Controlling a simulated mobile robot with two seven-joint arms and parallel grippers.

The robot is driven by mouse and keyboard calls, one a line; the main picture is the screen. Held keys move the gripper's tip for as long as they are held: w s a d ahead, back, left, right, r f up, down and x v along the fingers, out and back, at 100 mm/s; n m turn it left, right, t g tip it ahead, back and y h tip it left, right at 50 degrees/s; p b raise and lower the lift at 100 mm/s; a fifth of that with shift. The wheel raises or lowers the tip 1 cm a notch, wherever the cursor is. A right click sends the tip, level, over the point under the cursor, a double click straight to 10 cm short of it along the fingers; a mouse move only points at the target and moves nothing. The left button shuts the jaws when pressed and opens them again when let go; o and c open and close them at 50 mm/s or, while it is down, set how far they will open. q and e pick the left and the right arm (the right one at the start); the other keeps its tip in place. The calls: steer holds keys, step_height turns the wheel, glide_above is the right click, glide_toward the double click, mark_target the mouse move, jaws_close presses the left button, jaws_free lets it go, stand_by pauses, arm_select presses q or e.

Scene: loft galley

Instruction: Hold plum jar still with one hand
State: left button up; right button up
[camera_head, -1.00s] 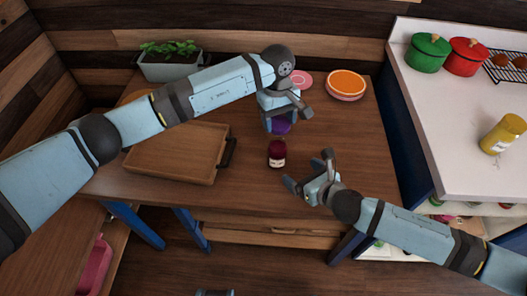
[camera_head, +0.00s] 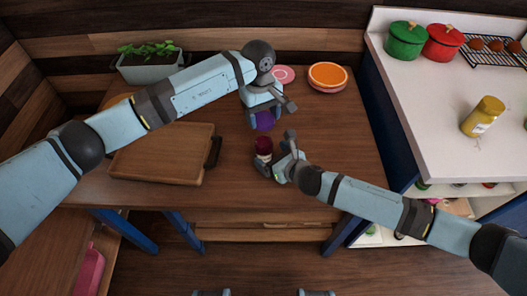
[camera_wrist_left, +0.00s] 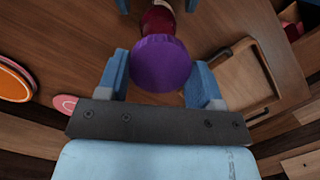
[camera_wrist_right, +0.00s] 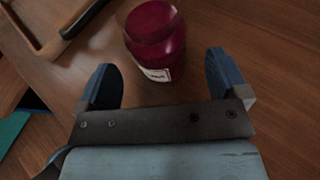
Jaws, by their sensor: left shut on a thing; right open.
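The plum jar (camera_head: 263,146) is dark red with a pale label and stands upright on the wooden table. It also shows in the right wrist view (camera_wrist_right: 156,40) and, partly hidden, in the left wrist view (camera_wrist_left: 162,20). My left gripper (camera_head: 262,119) is shut on a purple lid (camera_wrist_left: 160,62), held apart from the jar, behind it in the head view. My right gripper (camera_head: 275,154) is open close by the jar. In the right wrist view the jar lies between and just beyond its fingertips (camera_wrist_right: 160,78), with gaps at both sides.
A wooden tray (camera_head: 160,160) with a dark handle lies left of the jar. A planter (camera_head: 150,70), a pink disc (camera_head: 284,75) and an orange-topped dish (camera_head: 327,77) stand at the back. The white counter (camera_head: 440,110) is at the right. The table's right part is clear.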

mark_target(264, 140)
steer(key=shift+x, duration=2.15)
steer(key=c, duration=1.3)
arm_select(q)
steer(key=shift+f, duration=2.5)
arm_select(e)
steer(key=shift+c, duration=0.2)
